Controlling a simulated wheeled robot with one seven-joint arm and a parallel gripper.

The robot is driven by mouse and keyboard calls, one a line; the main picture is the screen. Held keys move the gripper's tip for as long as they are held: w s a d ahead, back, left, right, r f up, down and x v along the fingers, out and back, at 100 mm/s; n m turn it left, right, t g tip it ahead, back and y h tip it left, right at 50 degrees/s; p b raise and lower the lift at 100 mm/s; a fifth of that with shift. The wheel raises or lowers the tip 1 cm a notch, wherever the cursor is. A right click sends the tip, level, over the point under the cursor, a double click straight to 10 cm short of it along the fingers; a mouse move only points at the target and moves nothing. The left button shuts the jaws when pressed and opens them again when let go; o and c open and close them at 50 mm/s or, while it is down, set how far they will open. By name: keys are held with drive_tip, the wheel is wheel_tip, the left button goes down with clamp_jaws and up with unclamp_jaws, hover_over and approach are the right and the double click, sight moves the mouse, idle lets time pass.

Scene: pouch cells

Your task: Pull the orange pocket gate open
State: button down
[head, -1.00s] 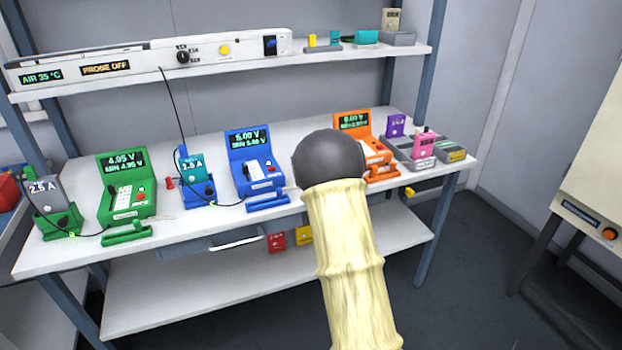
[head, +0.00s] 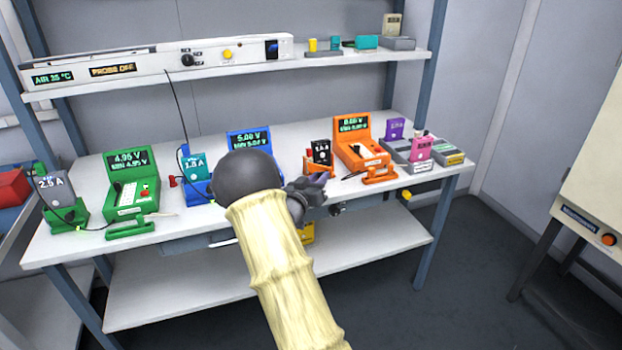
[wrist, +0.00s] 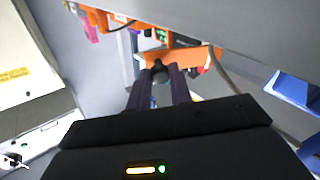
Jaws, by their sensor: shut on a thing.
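The orange pocket (head: 309,166) stands at the front of the bench, left of the orange tester (head: 350,140), with a black cell (head: 321,152) upright in it. In the wrist view the orange gate (wrist: 190,57) shows as a bar across the pocket's front. My gripper (head: 322,180) is at the bench's front edge, just before the pocket. In the wrist view its two dark fingers (wrist: 160,76) are shut on a dark rounded part at the gate. How far the gate stands open cannot be told; my gripper hides its front in the head view.
An orange bar (head: 380,176) lies before the orange tester. The blue tester (head: 248,138) is partly behind my arm; it and the green tester (head: 130,185) are to the left. Grey blocks with cells (head: 420,150) stand right. A lower shelf (head: 390,235) runs below the bench.

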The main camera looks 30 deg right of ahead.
idle(0.4)
drive_tip(key=c, duration=1.3)
unclamp_jaws()
drive_tip(key=shift+o, duration=0.2)
drive_tip(key=shift+a, duration=0.1)
